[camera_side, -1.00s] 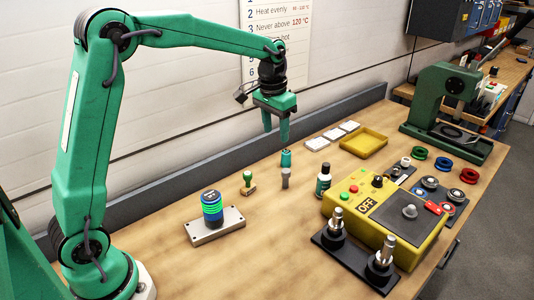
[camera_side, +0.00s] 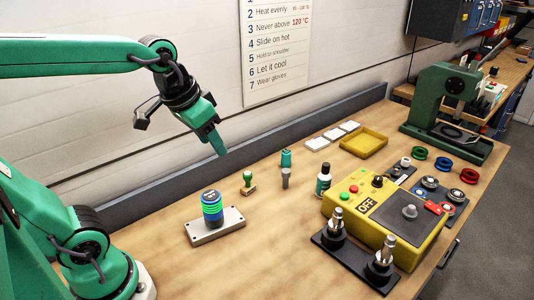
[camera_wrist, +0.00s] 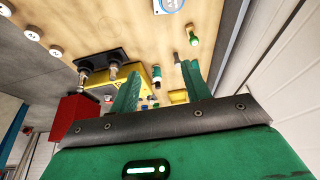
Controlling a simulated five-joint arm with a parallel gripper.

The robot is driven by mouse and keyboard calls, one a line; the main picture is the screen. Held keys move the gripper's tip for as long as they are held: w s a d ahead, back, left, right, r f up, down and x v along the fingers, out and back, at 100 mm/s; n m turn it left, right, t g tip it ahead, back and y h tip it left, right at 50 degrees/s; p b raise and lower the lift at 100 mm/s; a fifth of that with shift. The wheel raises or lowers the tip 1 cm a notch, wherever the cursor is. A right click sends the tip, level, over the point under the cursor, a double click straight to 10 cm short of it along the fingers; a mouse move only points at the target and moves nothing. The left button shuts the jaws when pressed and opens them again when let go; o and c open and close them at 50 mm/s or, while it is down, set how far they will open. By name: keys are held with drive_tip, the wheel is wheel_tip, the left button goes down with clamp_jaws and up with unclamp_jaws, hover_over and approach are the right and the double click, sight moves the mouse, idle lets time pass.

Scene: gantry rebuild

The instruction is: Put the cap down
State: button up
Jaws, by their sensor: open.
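In the side view I cannot tell whether the two touch. My gripper (camera_side: 220,151) is up in the air to the left of the cap, tilted, with nothing held.
A dark bottle (camera_side: 323,182) and a yellow control box (camera_side: 390,215) stand right of the cap. A green-handled stamp (camera_side: 248,180) and a blue-green banded cylinder (camera_side: 212,210) on a grey plate (camera_side: 232,221) stand left. A yellow tray (camera_side: 364,143) lies behind.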

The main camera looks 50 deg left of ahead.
drive_tip(key=s+f+t, duration=0.1)
drive_tip(key=s+f, duration=0.1)
drive_tip(key=s, duration=0.4)
drive_tip(key=shift+d+f, duration=0.25)
